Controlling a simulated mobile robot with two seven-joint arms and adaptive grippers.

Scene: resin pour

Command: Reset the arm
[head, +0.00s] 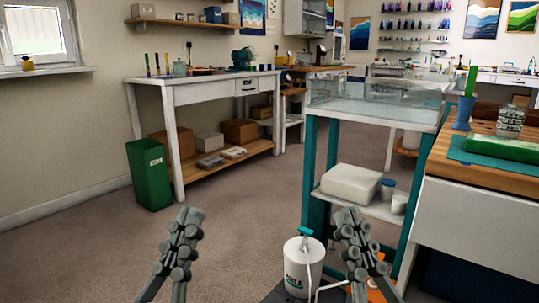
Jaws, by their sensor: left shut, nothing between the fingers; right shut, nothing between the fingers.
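My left gripper (187,222) is raised at the lower middle-left of the head view. It is shut and empty, with its fingers pointing up over the open floor. My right gripper (349,220) is raised at the lower middle-right. It is also shut and empty, in front of the teal-legged stand. Neither gripper appears to touch anything. The lower parts of both arms run out of the bottom of the picture.
A teal-legged stand (312,165) with a clear-walled top is close on the right, beside a wooden-topped bench (440,162). A white pump container (297,277) stands below. A green bin (150,175) and white table (205,86) are left. The middle floor (245,205) is clear.

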